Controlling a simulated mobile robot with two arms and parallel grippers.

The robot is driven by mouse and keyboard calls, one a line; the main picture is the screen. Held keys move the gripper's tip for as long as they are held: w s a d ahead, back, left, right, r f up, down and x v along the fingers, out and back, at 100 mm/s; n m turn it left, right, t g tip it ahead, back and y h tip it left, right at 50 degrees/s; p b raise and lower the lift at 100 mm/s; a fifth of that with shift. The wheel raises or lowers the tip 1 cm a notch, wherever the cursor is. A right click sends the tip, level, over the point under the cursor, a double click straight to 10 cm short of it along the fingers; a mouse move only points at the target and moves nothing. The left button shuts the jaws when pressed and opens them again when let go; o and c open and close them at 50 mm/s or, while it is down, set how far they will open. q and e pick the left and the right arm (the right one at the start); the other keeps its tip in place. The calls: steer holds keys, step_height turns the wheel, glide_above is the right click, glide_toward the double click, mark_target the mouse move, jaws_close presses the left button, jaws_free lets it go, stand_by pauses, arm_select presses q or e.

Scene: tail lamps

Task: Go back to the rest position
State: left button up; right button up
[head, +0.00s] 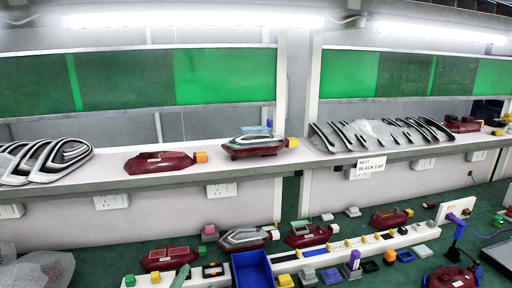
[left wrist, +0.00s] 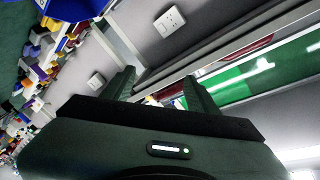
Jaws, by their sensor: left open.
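My left gripper (left wrist: 160,84) shows in the left wrist view. Its two dark green fingers stand apart with nothing between them. Beyond the fingers are the pale wall and the shelf edge. I cannot clearly make out my left gripper in the head view. My right gripper shows in neither view. In the head view, a dark red tail lamp (head: 158,162) and a lamp with a clear-and-grey cover (head: 256,143) lie on the upper shelf.
The long shelf (head: 110,187) also holds curved chrome-edged parts (head: 45,160) at the left and dark curved strips (head: 380,134) at the right. On the green bench below are a blue bin (head: 252,270), several red lamps and small coloured blocks.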

arm_select(q)
steer(key=s+a+f+n+g+y, duration=0.2)
steer(key=s+a+f+n+g, duration=0.3)
steer(key=f, duration=0.4)
steer(key=s+a+f+n+g, duration=0.1)
steer(key=s+f+n+g, duration=0.1)
steer(key=s+f+g, duration=0.6)
steer(key=s+a+f+n+g, duration=0.15)
steer(key=s+f, duration=0.25)
steer(key=s, duration=0.9)
step_height(320, 180, down, 30)
steer(key=s+b, duration=0.1)
steer(key=b, duration=0.4)
steer(key=s+a+f+g+b, duration=0.1)
steer(key=s+f+b, duration=0.1)
steer(key=s+f, duration=0.6)
steer(key=s+a+f+g+b, duration=0.1)
steer(key=s+f+b, duration=0.1)
steer(key=s+f, duration=0.7)
step_height(320, 180, down, 4)
steer(key=shift+a+f, duration=0.1)
steer(key=shift+a, duration=0.25)
